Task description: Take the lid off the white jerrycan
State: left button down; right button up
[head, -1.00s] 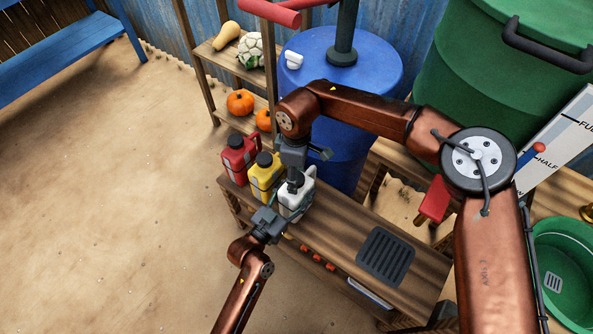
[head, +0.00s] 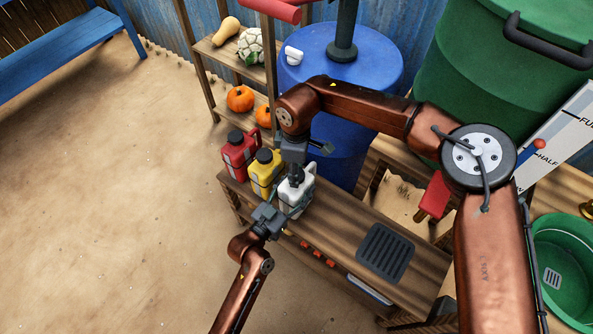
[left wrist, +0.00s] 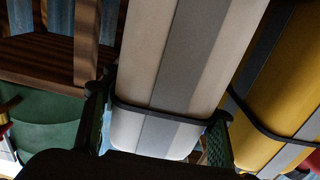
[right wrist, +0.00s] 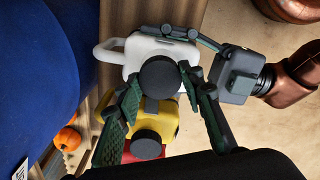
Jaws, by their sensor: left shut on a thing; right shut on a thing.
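The white jerrycan (head: 297,196) stands upright at the end of a row on the wooden bench. Its dark round lid (right wrist: 160,76) is on its top in the right wrist view. My left gripper (head: 270,220) is shut on the jerrycan's body from the front; in the left wrist view its fingers (left wrist: 158,125) lie on either side of the white, grey-striped body (left wrist: 165,70). My right gripper (right wrist: 160,88) comes from above and is shut on the lid, one finger on each side. In the head view it hides most of the lid. I cannot tell whether the lid is still seated.
A yellow jerrycan (head: 264,176) and a red jerrycan (head: 238,155) stand close beside the white one. A grey ribbed mat (head: 385,252) lies on the bench (head: 335,235) to the right. A blue barrel (head: 375,75) stands behind. The bench between jerrycan and mat is clear.

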jog(key=n, duration=0.3)
jog(key=shift+n, duration=0.3)
jog(key=n, duration=1.8)
jog(key=shift+a, duration=0.1)
jog(key=n, duration=0.8)
jog(key=shift+r, duration=0.1)
jog(key=n, duration=1.2)
jog(key=shift+s, duration=0.1)
jog(key=n, duration=1.1)
jog(key=shift+n, duration=0.4)
